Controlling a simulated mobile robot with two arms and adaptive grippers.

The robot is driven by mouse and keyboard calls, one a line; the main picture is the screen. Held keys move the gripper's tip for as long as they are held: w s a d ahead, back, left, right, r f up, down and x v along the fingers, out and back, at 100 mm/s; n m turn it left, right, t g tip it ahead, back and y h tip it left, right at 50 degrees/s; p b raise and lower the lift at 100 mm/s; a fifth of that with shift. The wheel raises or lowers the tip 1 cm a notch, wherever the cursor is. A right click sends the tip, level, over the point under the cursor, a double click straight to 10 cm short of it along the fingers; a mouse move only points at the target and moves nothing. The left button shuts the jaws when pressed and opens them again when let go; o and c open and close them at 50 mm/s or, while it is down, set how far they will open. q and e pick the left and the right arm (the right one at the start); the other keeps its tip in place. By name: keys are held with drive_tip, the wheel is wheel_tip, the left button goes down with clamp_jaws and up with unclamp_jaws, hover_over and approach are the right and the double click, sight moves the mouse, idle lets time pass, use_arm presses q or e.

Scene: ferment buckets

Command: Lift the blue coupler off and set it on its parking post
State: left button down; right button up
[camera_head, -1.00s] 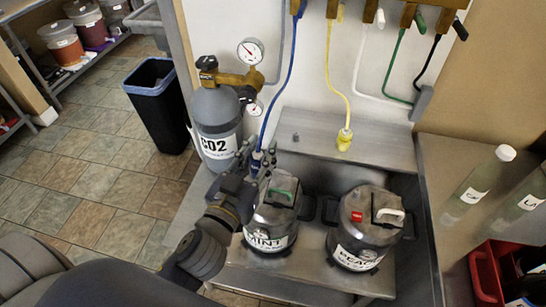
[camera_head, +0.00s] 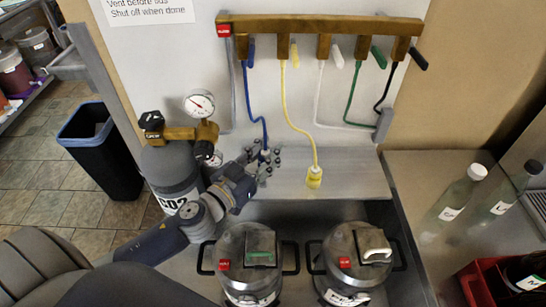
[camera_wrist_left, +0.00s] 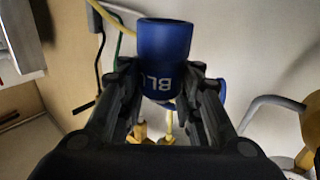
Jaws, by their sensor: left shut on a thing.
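My left gripper (camera_head: 263,162) is shut on the blue coupler. In the left wrist view the blue coupler (camera_wrist_left: 165,55) is a blue cylinder with white lettering, between the two fingers (camera_wrist_left: 162,95). In the head view the fingers mostly hide it, and the blue hose (camera_head: 264,128) runs down to it from the manifold. The gripper is over the left part of the steel ledge (camera_head: 355,182), behind the kegs. The coupler's exact height above the ledge cannot be told. No free post shows; the gripper may cover it. My right gripper is not in view.
A yellow coupler (camera_head: 314,178) stands on the ledge to the right. Two steel kegs, left (camera_head: 232,246) and right (camera_head: 340,246), are in front. The CO2 cylinder (camera_head: 170,172) with gauges stands left, close to my arm. The brass manifold (camera_head: 305,26) is above.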

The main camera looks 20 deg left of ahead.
use_arm(q)
drive_tip(key=shift+w+a+f+h+b, duration=0.15)
drive_tip(key=shift+w+a+f+b, duration=0.1)
drive_tip(key=shift+a+f+b, duration=0.25)
drive_tip(key=shift+w+a+f+h+b, duration=0.15)
drive_tip(key=shift+w+a+f+b, duration=0.15)
drive_tip(key=shift+f+b, duration=0.3)
wheel_tip(320, 180, down, 3)
drive_tip(key=shift+r+b, duration=0.1)
drive_tip(key=shift+b, duration=1.15)
drive_tip(key=shift+f, duration=0.4)
